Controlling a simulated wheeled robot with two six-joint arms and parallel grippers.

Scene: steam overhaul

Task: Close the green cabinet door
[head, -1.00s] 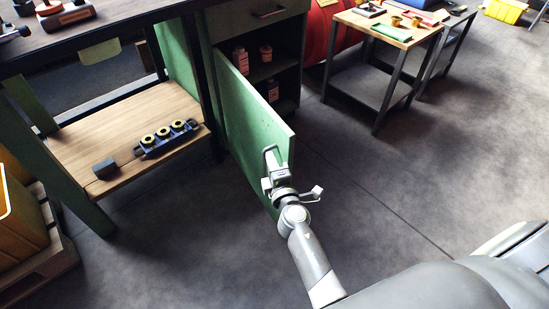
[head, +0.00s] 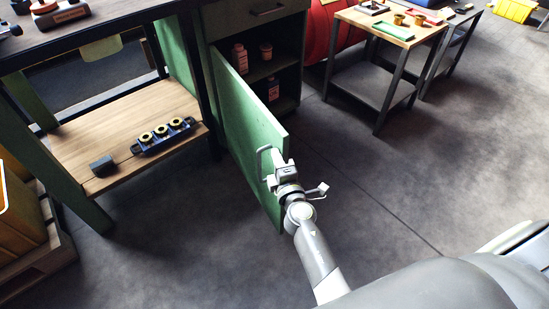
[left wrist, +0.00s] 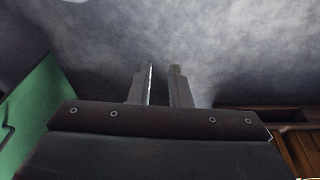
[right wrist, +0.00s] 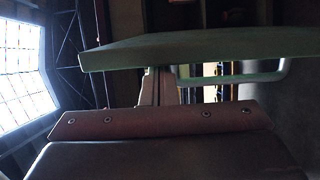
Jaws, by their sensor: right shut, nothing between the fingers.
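The green cabinet door (head: 243,118) stands open in the head view. It is hinged at its left and reaches out toward me, with a pale handle (head: 262,160) near its free edge. In the right wrist view the door (right wrist: 200,50) crosses ahead of the fingers, with the handle (right wrist: 283,72) to their right. My right gripper (head: 280,168) is shut and empty on the handle side, beside the handle and close to the door; contact is unclear. My left gripper (left wrist: 161,68) is open and empty over the floor, outside the head view.
The cabinet's shelves hold several bottles (head: 240,58). A bench with a wooden lower shelf (head: 85,145) carrying a blue valve block (head: 163,137) stands left. A small table (head: 400,32) stands right. The floor (head: 400,190) to the door's right is clear.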

